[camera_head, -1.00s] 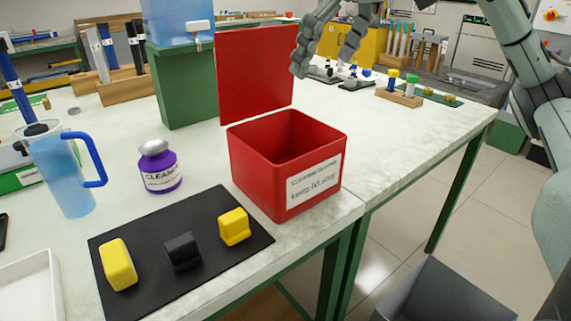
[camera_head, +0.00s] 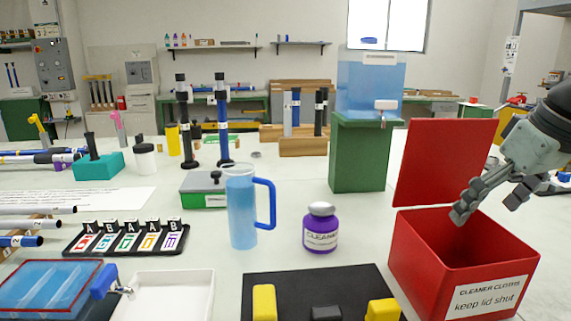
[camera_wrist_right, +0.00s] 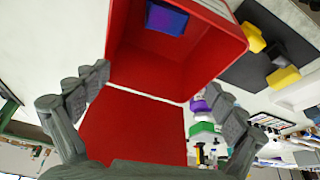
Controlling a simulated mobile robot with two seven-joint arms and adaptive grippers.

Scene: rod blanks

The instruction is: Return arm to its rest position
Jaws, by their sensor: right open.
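My right gripper (camera_head: 490,200) is at the right of the head view, in front of the raised red lid and over the open red box (camera_head: 465,273). In the right wrist view the gripper (camera_wrist_right: 155,115) is open, its fingers spread wide with nothing between them. The box's red lid (camera_head: 440,165) stands open. A blue-purple item (camera_wrist_right: 166,18) lies inside the box in the right wrist view; the head view does not show it. My left gripper is in neither view.
A black mat (camera_head: 285,283) with yellow and black blocks lies left of the box. A purple cleaner bottle (camera_head: 320,230), a blue pitcher (camera_head: 242,212) and a green stand with a water tank (camera_head: 358,155) stand on the white bench.

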